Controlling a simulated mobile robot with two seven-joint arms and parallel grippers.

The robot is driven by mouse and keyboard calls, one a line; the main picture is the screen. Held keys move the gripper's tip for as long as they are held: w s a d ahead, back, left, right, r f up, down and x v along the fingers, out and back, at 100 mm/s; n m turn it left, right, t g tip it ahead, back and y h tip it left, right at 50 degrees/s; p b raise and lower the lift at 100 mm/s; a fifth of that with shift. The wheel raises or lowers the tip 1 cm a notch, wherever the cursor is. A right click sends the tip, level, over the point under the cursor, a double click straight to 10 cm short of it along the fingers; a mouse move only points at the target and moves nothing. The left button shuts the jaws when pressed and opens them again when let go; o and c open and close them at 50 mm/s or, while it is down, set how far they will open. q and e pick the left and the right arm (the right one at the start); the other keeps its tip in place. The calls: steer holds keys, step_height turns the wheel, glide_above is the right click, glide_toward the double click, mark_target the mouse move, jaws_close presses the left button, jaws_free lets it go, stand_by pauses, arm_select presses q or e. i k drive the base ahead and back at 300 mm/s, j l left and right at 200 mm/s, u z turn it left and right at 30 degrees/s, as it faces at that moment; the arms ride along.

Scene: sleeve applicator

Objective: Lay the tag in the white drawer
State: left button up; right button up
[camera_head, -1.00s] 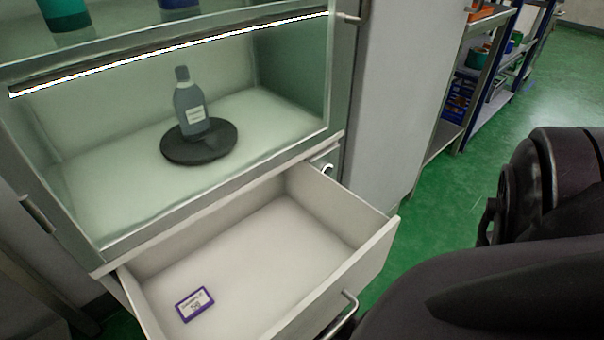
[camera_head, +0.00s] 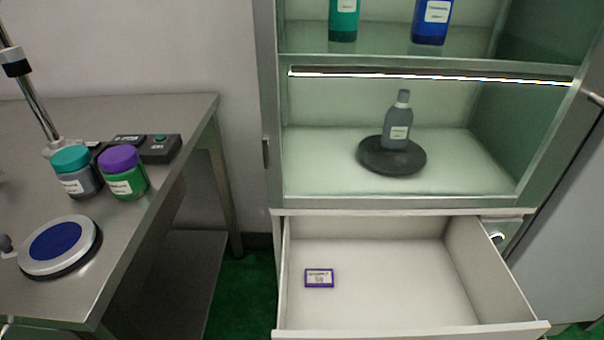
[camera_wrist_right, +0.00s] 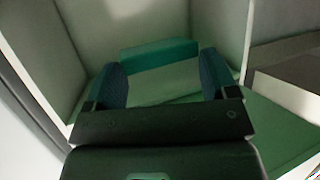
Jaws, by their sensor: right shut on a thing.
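The tag (camera_head: 319,278), a small white label with a purple border, lies flat on the floor of the open white drawer (camera_head: 410,331), near its left side. No gripper touches it. My right gripper (camera_wrist_right: 160,76) shows only in the right wrist view. Its two fingers are set wide apart, shut on a teal block (camera_wrist_right: 158,54) with a paler green near part. The block's full shape is unclear. My left gripper is in neither current view.
Above the drawer, a cabinet shelf holds a grey bottle (camera_head: 398,122) on a black round disc (camera_head: 391,161). Left is a steel table (camera_head: 190,120) with a teal-lidded jar (camera_head: 75,172), a purple-lidded jar (camera_head: 124,173) and a blue-topped round device (camera_head: 58,246).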

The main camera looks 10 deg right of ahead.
mark_target(379, 293)
steer(key=k+l, duration=0.1)
steer(key=k, duration=0.55)
steer(key=k+l, duration=0.1)
steer(key=k, duration=0.55)
